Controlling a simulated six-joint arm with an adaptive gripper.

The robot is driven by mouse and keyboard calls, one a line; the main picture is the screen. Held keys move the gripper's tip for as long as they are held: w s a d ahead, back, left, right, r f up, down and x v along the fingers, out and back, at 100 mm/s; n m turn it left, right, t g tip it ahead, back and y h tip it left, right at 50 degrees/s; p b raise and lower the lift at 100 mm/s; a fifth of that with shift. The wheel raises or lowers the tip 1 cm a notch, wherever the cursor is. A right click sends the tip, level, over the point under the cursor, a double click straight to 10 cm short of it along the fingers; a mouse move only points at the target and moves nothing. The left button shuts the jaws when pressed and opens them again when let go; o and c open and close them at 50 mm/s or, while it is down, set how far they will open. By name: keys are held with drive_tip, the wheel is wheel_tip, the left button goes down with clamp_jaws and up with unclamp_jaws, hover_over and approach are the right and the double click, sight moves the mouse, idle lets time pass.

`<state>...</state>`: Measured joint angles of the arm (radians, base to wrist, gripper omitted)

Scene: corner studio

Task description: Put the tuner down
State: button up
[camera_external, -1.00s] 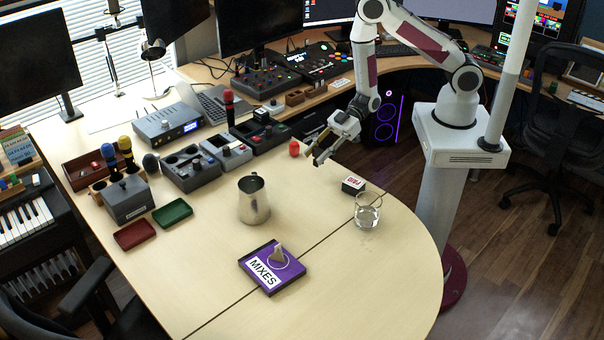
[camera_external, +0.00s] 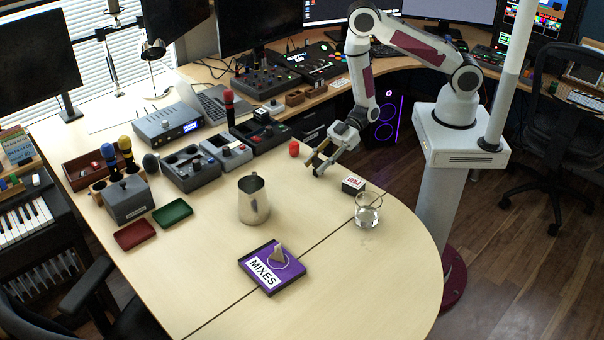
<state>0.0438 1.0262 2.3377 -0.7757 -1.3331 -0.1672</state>
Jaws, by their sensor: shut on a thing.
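My gripper (camera_external: 315,167) is low over the back right of the light wooden table (camera_external: 330,290), pointing down and to the left. It is shut on a small dark thing (camera_external: 321,157), seemingly the tuner, mostly hidden between the fingers. At this size I cannot make out its shape, or whether it touches the table top. A red object (camera_external: 294,148) stands just left of the gripper, and a small black box with a white and red label (camera_external: 353,185) lies to its right.
A glass of water (camera_external: 367,211) stands to the front right. A metal pitcher (camera_external: 253,200) stands to the left, with a purple MIXES tray (camera_external: 292,277) in front. Audio boxes (camera_external: 190,168) fill the back left. The table's front right is clear.

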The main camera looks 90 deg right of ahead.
sight(320, 159)
drive_tip(key=shift+f, duration=0.15)
drive_tip(key=o, duration=0.9)
drive_tip(key=shift+s+d+r, duration=0.1)
drive_tip(key=shift+d+r, duration=0.05)
drive_tip(key=shift+r, duration=0.1)
drive_tip(key=shift+v, duration=3.55)
